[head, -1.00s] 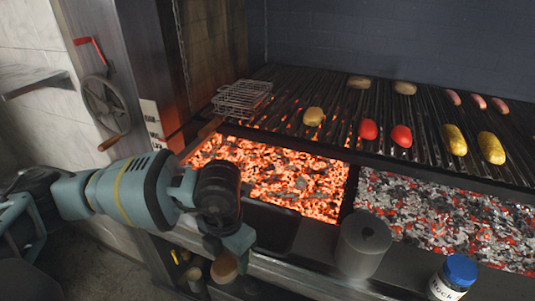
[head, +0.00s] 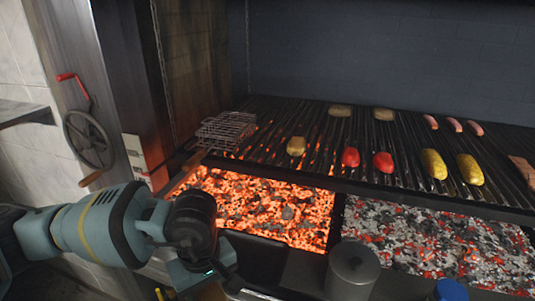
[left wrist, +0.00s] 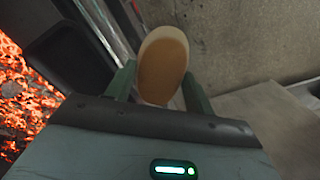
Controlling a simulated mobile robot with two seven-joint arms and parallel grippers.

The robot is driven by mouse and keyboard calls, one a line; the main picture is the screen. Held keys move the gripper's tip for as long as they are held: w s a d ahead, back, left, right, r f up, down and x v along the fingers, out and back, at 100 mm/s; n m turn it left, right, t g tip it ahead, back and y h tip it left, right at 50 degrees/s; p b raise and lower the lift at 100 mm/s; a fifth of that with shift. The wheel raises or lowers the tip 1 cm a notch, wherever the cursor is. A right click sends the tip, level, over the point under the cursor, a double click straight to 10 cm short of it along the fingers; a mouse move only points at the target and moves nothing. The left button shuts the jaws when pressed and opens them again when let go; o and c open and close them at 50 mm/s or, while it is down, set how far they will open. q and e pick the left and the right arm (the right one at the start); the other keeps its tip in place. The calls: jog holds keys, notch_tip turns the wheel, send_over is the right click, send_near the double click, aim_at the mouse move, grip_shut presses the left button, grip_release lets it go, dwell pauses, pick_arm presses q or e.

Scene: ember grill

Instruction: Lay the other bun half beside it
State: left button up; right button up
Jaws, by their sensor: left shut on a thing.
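My left gripper (left wrist: 158,84) is shut on a bun half (left wrist: 163,66), its flat tan face towards the camera, with one finger on each side. In the head view my left gripper (head: 205,268) is low at the front left, below the glowing coals, and the bun half is mostly hidden at the bottom edge. A tan rounded piece that looks like a bun half (head: 296,146) lies on the front left of the grill grate (head: 270,125). Two browner rounded pieces (head: 340,110) (head: 383,114) lie farther back. My right gripper is not in view.
Red pieces (head: 350,157), yellow pieces (head: 434,164) and sausages (head: 454,125) lie to the right on the grate. A wire basket (head: 226,130) stands at its left end. Hot coals (head: 265,210) glow below. A grey pot (head: 352,272) and blue-lidded jar (head: 451,290) stand in front.

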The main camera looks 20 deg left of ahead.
pick_arm(q)
jog(key=m, duration=0.5)
jog(key=shift+s+a+r+m, duration=0.15)
jog(key=shift+r+m, duration=0.1)
jog(key=shift+m, duration=0.15)
jog(key=m, duration=0.4)
jog(key=shift+s+r+m, duration=0.15)
jog(key=shift+r+m, duration=0.05)
jog(key=shift+m, duration=0.1)
